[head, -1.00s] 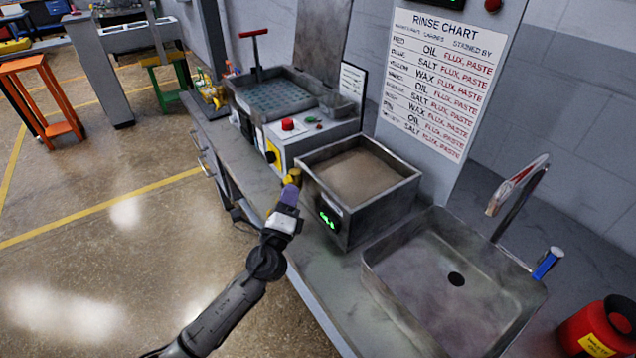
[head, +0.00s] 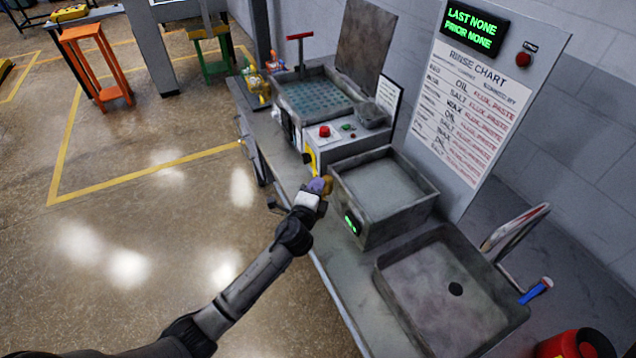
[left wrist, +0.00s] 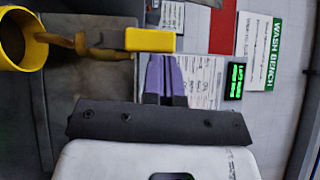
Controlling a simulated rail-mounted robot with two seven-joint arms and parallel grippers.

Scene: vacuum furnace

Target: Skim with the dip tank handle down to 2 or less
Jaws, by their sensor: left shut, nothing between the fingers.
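The dip tank (head: 350,178) is a grey open-topped metal box on the bench, with grey liquid inside. Its small green display (head: 351,223) is too blurred to read. My left gripper (head: 322,185) is at the tank's left front corner, beside a brownish-yellow part that looks like the handle (head: 328,181). In the left wrist view a yellow block (left wrist: 150,39) on a yellow-brown arm lies just beyond the purple fingers (left wrist: 167,75). The fingers are shut and empty; I cannot tell whether they touch the block. My right gripper is not in view.
A sink (head: 455,290) with a tap stands to the right of the tank. A control box with a red button (head: 324,131) and a basin with a raised lid (head: 367,45) stand behind. The panel display (head: 474,27) reads LAST NONE, PRIOR NONE.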

